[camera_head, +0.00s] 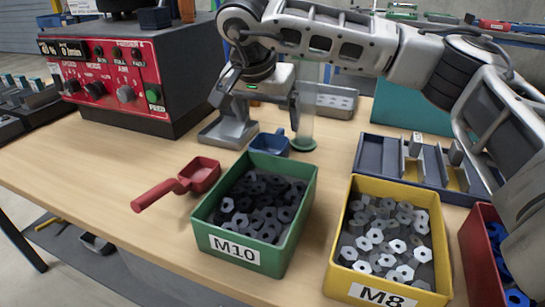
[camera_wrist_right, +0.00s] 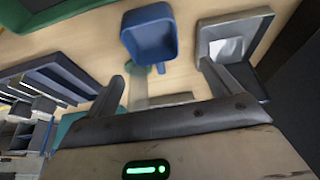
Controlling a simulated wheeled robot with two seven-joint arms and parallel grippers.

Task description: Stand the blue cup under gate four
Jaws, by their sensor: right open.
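The blue cup (camera_head: 270,143) stands on the wooden table behind the green M10 bin, which hides part of its front. In the right wrist view the squarish blue cup (camera_wrist_right: 150,38) lies just beyond the fingertips, toward the top of the picture. My right gripper (camera_head: 256,110) is open and empty above and behind the cup; its spread fingers (camera_wrist_right: 160,74) also show in the wrist view, apart from the cup. I see no number that marks gate four. My left gripper is not in view.
A grey metal stand (camera_head: 228,132) is left of the cup, and a clear tube on a green base (camera_head: 303,144) is right of it. A red scoop (camera_head: 200,175), green bin (camera_head: 232,255), yellow bin (camera_head: 335,285) and blue divided tray (camera_head: 372,150) stand nearby. The red control box (camera_head: 118,85) is behind left.

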